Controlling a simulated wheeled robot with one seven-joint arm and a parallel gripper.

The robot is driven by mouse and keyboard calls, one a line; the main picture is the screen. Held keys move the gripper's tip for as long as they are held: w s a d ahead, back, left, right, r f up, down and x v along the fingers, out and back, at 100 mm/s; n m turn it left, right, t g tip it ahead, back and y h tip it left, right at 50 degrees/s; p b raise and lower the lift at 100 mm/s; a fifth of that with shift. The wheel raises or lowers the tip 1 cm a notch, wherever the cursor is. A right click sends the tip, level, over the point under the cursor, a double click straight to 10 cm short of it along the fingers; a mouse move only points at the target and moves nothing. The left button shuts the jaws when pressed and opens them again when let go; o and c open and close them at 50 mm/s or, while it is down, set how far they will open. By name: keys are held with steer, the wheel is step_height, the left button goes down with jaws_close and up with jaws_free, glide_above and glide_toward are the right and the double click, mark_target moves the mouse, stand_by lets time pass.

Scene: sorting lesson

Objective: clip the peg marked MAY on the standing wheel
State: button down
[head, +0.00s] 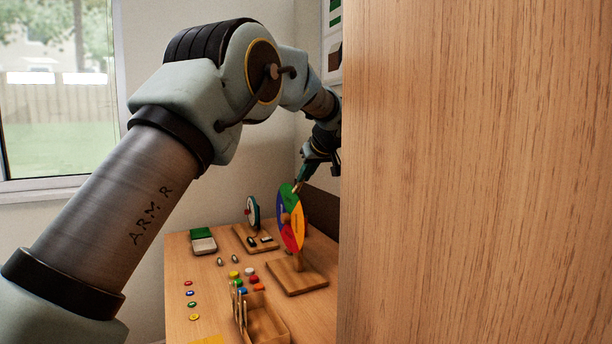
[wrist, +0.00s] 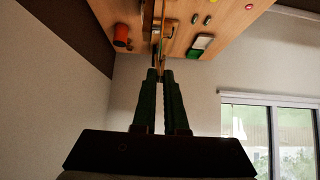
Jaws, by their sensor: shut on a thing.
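The standing wheel (head: 291,229) has coloured segments and stands upright on a wooden base (head: 297,279). In the wrist view it shows edge-on beyond the fingertips. My gripper (head: 299,184) is at the wheel's top edge, pointing down. In the wrist view, my gripper's dark green fingers (wrist: 159,71) are close together. It is shut on a small wooden peg (head: 296,188), mostly hidden by the fingers. I cannot read a mark on it. Whether the peg is around the rim or just above it I cannot tell.
A large wooden panel (head: 475,170) hides the right side. A smaller dial (head: 252,211) stands behind the wheel. A wooden box with pegs (head: 267,325), a green-and-white box (head: 203,246) and several coloured counters are on the table (head: 178,262). An orange cup (wrist: 121,34) shows in the wrist view.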

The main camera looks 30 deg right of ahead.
steer(key=shift+w+d+f, duration=0.1)
steer(key=shift+w+f, duration=0.4)
steer(key=shift+w, duration=0.05)
stand_by(0.4)
steer(key=c, duration=0.9)
jaws_free()
